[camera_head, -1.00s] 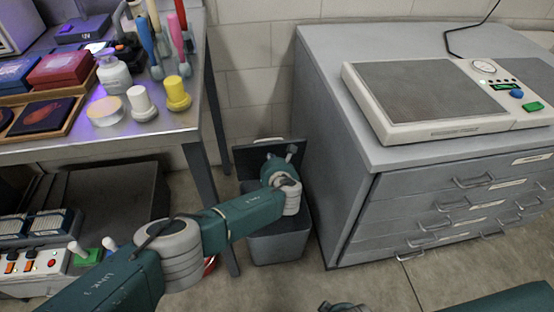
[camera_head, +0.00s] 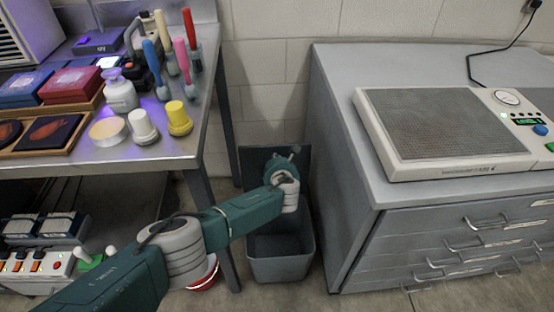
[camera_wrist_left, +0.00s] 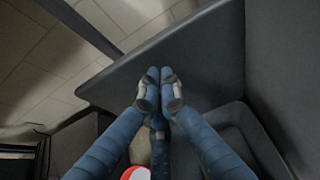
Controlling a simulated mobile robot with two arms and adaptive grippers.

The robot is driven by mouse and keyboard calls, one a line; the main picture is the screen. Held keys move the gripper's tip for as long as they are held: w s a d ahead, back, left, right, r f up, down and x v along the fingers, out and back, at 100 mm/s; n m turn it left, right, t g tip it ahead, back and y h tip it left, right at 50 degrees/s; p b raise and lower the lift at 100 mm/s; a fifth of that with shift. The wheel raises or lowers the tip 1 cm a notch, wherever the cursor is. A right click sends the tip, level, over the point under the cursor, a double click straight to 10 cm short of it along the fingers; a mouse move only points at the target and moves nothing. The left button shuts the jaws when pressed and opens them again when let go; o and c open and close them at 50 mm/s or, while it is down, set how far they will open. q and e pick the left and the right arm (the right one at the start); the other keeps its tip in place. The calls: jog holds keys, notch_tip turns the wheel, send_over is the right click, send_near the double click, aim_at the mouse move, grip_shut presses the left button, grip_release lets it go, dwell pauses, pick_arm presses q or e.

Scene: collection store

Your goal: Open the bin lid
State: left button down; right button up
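The grey bin (camera_head: 281,267) stands on the floor between the metal table and the drawer cabinet. Its dark lid (camera_head: 257,163) is raised, standing roughly upright at the back, and the bin's mouth is uncovered. My left arm reaches over the bin, with its left gripper (camera_head: 290,153) at the lid, partly hidden by my wrist. In the left wrist view the gripper's fingertips (camera_wrist_left: 160,75) are together, with nothing seen between them, against or very close to the face of the lid (camera_wrist_left: 195,50). My right gripper is not in view.
The metal table (camera_head: 168,154) on the left carries bottles, tools and boxes. The grey cabinet (camera_head: 345,150) closely flanks the bin on the right, with a flat device (camera_head: 440,130) on top. A red and white round object (camera_head: 205,275) is by the table leg.

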pick_arm(q)
jog(key=v, duration=1.2)
